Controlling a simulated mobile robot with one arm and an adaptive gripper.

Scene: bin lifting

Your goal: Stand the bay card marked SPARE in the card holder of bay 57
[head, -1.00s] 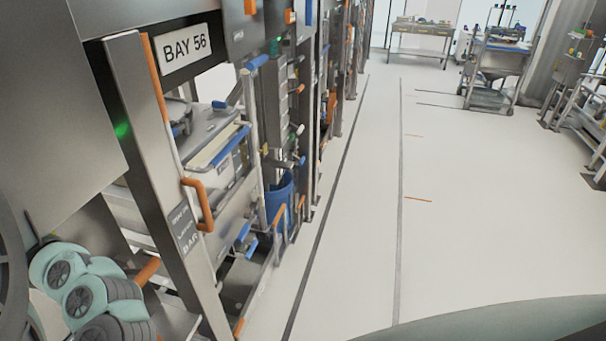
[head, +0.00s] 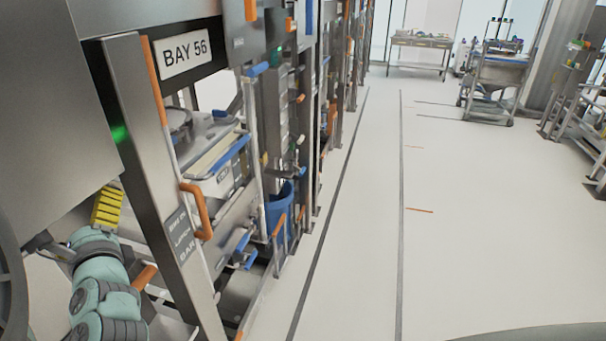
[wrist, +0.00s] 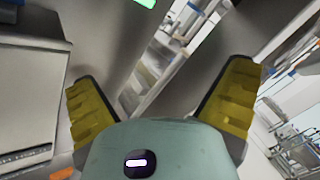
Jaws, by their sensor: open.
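My gripper (wrist: 160,108) is open in the wrist view, its two yellow ribbed fingers wide apart with nothing held between them. In the head view one yellow finger of my gripper (head: 108,207) shows at the lower left, beside the steel post of bay 56, with my green arm below it. The bay 56 sign (head: 186,52) is at the upper left of the head view. I see no card marked SPARE, and I cannot make out bay 57 or its card holder.
A steel post (head: 150,170) with an orange handle (head: 197,211) stands close to my gripper. Racks of bays line the left side. The pale aisle floor (head: 480,240) on the right is clear. A cart (head: 492,82) and a table (head: 420,42) stand far back.

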